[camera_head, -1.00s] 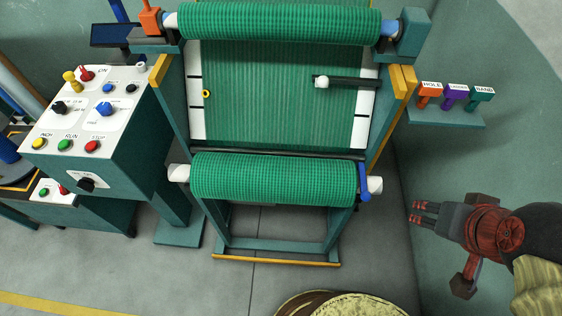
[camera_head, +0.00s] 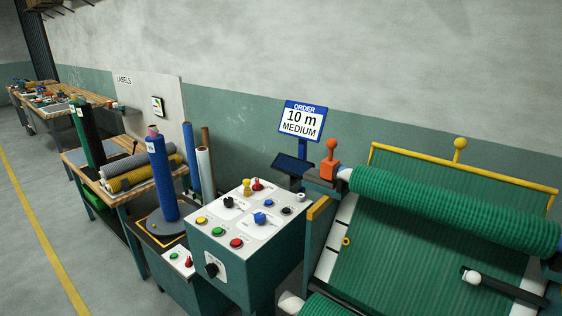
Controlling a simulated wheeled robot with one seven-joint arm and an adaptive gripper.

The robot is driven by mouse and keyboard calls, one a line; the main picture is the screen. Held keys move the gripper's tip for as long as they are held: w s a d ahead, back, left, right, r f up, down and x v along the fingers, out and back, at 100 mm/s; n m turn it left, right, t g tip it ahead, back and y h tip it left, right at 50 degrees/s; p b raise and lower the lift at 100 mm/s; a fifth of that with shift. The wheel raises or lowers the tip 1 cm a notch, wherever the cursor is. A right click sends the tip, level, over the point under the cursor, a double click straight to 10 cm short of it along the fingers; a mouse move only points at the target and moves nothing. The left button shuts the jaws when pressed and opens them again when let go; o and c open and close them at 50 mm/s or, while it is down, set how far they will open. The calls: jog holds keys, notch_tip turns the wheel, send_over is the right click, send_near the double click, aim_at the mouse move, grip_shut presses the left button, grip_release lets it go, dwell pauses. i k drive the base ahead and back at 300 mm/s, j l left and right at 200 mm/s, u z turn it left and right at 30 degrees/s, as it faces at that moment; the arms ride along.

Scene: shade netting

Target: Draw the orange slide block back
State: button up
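The orange slide block (camera_head: 329,169), with a round orange knob on top, stands on a dark bracket (camera_head: 320,182) at the left end of the upper green netting roll (camera_head: 450,210). It is beside the roll's white core end, and I cannot tell whether they touch. My gripper is not in view in this frame.
A control box (camera_head: 250,245) with knobs and buttons stands left of the netting machine, below an order sign (camera_head: 302,120) reading 10 m MEDIUM. Further left are a blue roll (camera_head: 162,180) on a stand and wooden benches. A yellow bar (camera_head: 420,160) runs behind the machine. Open floor lies at lower left.

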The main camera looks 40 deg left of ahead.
aim_at(329, 167)
jog(key=u, duration=1.35)
